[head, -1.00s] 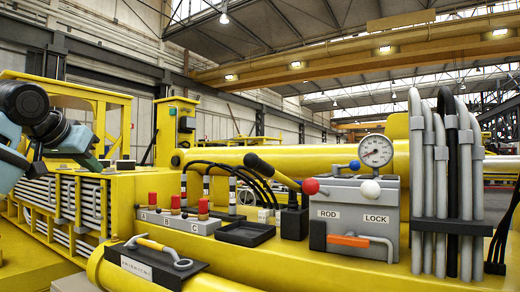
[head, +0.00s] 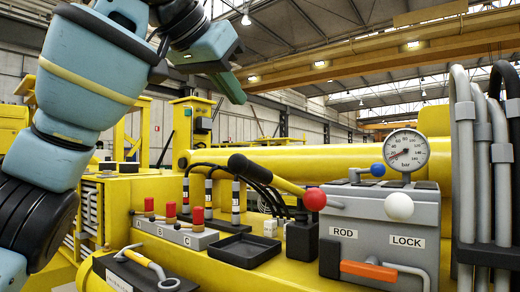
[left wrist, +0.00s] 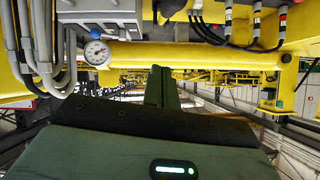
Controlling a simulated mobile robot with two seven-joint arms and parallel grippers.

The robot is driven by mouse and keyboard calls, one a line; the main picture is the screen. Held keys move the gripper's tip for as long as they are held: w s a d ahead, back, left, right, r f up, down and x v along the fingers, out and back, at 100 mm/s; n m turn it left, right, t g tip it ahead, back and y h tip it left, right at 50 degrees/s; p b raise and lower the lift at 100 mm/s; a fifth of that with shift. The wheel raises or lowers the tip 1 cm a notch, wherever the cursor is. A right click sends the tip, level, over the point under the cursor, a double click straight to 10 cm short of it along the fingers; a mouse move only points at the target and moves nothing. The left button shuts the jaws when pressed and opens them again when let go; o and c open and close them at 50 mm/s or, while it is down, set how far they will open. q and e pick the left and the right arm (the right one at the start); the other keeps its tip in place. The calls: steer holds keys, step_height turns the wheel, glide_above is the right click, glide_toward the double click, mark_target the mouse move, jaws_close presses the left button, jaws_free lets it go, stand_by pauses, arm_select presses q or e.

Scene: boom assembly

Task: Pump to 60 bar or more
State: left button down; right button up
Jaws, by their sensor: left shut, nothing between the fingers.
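The pressure gauge (head: 407,149) stands on a grey block (head: 385,222) marked ROD and LOCK. Its red needle points to the lower left, near the low end; the exact value is too small to read. It also shows in the left wrist view (left wrist: 97,53). A lever with a black grip (head: 240,164) and yellow shaft slopes down right toward a dark block (head: 301,238). My left gripper (head: 236,90) is shut and empty, in the air above the lever and apart from it. It also shows in the left wrist view (left wrist: 158,85). My right gripper is not in view.
Red (head: 315,199), white (head: 399,206) and blue (head: 378,170) ball knobs surround the gauge block. An orange handle (head: 368,271) is in front. Red-topped valves A, B, C (head: 171,212) and a black tray (head: 244,250) lie left. Grey hoses (head: 464,160) stand right.

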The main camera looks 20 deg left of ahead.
arm_select(q)
glide_above(255, 164)
step_height(255, 164, down, 5)
step_height(255, 164, down, 2)
steer(key=shift+f, duration=0.15)
steer(key=shift+s+a+f, duration=0.15)
steer(key=shift+f, duration=0.3)
steer(key=shift+s+a+f, duration=0.15)
steer(key=shift+f, duration=0.25)
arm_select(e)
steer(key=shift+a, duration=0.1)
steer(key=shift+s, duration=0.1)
